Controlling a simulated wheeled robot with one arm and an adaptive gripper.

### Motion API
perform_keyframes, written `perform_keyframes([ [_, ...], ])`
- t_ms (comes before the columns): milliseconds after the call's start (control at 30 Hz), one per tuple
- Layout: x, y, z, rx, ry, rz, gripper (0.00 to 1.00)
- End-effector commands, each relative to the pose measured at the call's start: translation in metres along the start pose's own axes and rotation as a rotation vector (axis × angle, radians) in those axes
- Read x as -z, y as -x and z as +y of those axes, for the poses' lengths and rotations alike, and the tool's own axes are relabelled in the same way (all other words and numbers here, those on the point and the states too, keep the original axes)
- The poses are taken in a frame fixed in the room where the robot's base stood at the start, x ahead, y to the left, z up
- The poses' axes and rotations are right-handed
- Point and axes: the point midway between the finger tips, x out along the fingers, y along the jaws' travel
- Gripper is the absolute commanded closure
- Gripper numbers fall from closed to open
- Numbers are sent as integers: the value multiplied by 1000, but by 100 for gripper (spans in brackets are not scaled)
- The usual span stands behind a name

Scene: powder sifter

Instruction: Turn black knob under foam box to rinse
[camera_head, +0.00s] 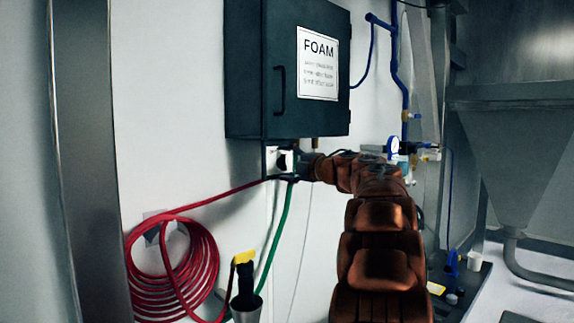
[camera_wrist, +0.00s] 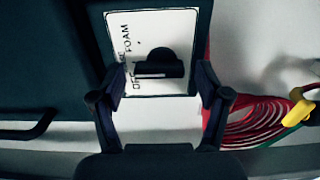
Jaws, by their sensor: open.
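The dark foam box (camera_head: 250,70) hangs on the wall in the head view, with a white FOAM sign on its front. Beneath it, a white plate (camera_head: 272,158) carries the black knob (camera_head: 285,160), partly hidden by my gripper (camera_head: 296,166). In the wrist view, the black knob (camera_wrist: 160,66) has a bar with a white line. The plate (camera_wrist: 180,28) bears the words FOAM and OFF, turned sideways; the bar's white line lies near OFF. No rinse label is readable. My gripper (camera_wrist: 161,80) is open, its fingers apart on either side of the knob. Contact cannot be told.
A coiled red hose (camera_head: 172,262) hangs on the wall below left, with a green hose (camera_head: 281,222) beside it. A yellow-and-black nozzle (camera_head: 245,275) stands in front. Blue pipes and a gauge (camera_head: 393,146) are to the right, near a large metal hopper (camera_head: 515,130).

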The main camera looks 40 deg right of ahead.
Motion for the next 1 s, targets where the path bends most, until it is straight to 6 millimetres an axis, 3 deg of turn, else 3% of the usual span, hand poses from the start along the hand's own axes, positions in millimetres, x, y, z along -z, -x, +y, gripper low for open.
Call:
perform_keyframes([
  [267,0,14,1,-1,0,-2,24],
  [700,-1,94,0,0,-3,-1,24],
  [1000,0,120,1,-1,2,-2,24],
])
